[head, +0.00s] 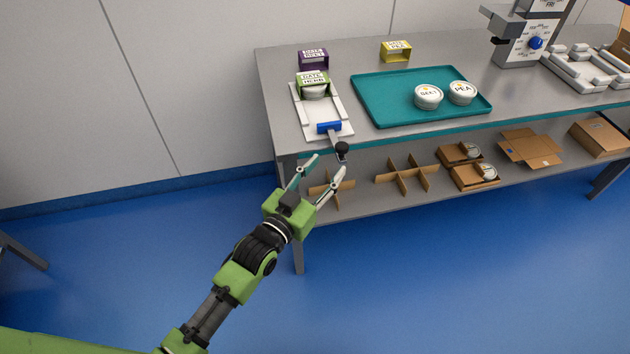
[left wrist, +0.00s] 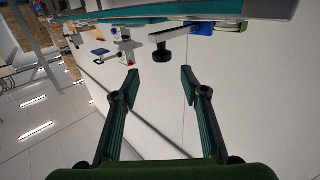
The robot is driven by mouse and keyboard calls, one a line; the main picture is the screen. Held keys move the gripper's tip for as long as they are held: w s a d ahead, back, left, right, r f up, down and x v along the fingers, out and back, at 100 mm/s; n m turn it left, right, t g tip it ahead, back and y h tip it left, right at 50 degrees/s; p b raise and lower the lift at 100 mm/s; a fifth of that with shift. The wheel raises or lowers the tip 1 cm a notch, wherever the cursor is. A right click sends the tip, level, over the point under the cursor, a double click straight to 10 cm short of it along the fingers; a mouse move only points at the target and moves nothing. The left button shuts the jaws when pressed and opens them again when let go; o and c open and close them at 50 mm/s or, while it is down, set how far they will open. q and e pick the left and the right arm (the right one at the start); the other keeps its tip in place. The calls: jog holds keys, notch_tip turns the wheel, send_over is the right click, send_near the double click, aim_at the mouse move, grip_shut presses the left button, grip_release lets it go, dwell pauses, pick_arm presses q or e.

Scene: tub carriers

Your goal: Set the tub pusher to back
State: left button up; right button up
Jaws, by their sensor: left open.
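The tub pusher (head: 329,127) is a blue block at the front end of a white track (head: 338,112), with a rod running to a black knob (head: 342,148) just past the table's front edge. A green carrier sleeve (head: 312,79) with a white tub sits at the track's far end, apart from the pusher. My left gripper (head: 329,164) is open and empty, just short of the knob. In the left wrist view the black knob (left wrist: 162,52) shows just beyond and between the open fingertips (left wrist: 160,78), not touching them. My right gripper is out of view.
A purple sleeve (head: 313,59) and a yellow sleeve (head: 395,51) stand behind. A teal tray (head: 385,100) with two white tubs lies right of the track. The lower shelf (head: 380,200) holds cardboard dividers and boxes below the knob. The floor in front is clear.

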pick_arm(q)
jog(key=shift+v, duration=2.35)
jog(key=s+a+f+n+g+y, duration=0.1)
jog(key=s+a+f+g+y, duration=0.15)
jog(key=f, duration=0.85)
jog(key=s+a+f+g+y, duration=0.15)
jog(key=s+a+f, duration=0.25)
jog(key=f, duration=0.7)
jog(key=s+a+f+n+g+y, duration=0.15)
jog(key=s+a+f, duration=0.25)
jog(key=f, duration=0.8)
jog(key=s+a+f+g+y, duration=0.1)
jog(key=s+a+f+g, duration=0.1)
jog(key=s+f, duration=0.45)
jog(key=s+a+f+g+y, duration=0.1)
jog(key=s+a+f+g, duration=0.15)
jog(key=s+f, duration=0.4)
jog(key=s+a+f+g, duration=0.2)
jog(key=s+f, duration=0.1)
jog(key=s, duration=0.8)
jog(key=s+a+f+g, duration=0.2)
jog(key=s+f+g, duration=0.1)
jog(key=s, duration=0.9)
jog(key=shift+f+y, duration=0.35)
jog(key=shift+f, duration=0.35)
jog(key=shift+w+n, duration=0.1)
jog(key=shift+n, duration=0.15)
